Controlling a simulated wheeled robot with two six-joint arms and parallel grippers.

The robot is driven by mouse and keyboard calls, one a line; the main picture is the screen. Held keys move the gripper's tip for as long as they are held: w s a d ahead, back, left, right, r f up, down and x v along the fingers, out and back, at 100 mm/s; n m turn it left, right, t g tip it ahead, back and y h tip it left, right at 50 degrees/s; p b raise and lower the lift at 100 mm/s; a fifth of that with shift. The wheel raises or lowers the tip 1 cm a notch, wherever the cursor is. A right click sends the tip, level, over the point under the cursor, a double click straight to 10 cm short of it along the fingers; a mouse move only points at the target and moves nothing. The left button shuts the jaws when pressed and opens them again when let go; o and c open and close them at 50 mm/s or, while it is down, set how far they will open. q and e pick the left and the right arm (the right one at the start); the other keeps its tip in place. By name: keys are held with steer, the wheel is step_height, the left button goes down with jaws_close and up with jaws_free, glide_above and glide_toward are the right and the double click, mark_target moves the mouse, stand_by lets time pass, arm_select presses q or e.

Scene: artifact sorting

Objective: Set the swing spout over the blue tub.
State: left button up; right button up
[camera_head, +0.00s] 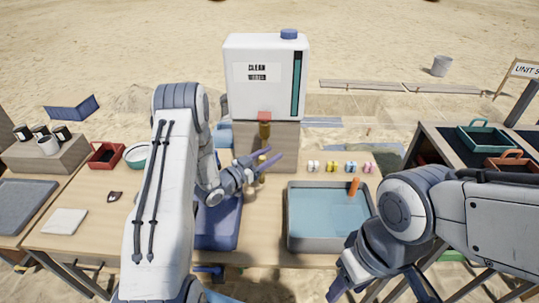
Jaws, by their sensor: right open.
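A white water container (266,75) stands on a block at the back middle. A brass spout (264,131) with a red top comes out at its base; its lower part is at my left gripper (275,155). The fingers are around or beside the spout; I cannot tell whether they touch it. A dark blue tub (222,232) sits on the table left of the spout, partly hidden by my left arm. My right gripper (380,294) is open and empty at the table's front right.
A grey tub with a light blue inside (289,218) and an orange object stands right of the spout. Several small coloured pieces (332,167) line up behind it. A red tray (105,156), a teal-rimmed bowl (136,156) and a white cloth (64,222) lie left.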

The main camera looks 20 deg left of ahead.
arm_select(q)
jaws_close()
stand_by(1.2)
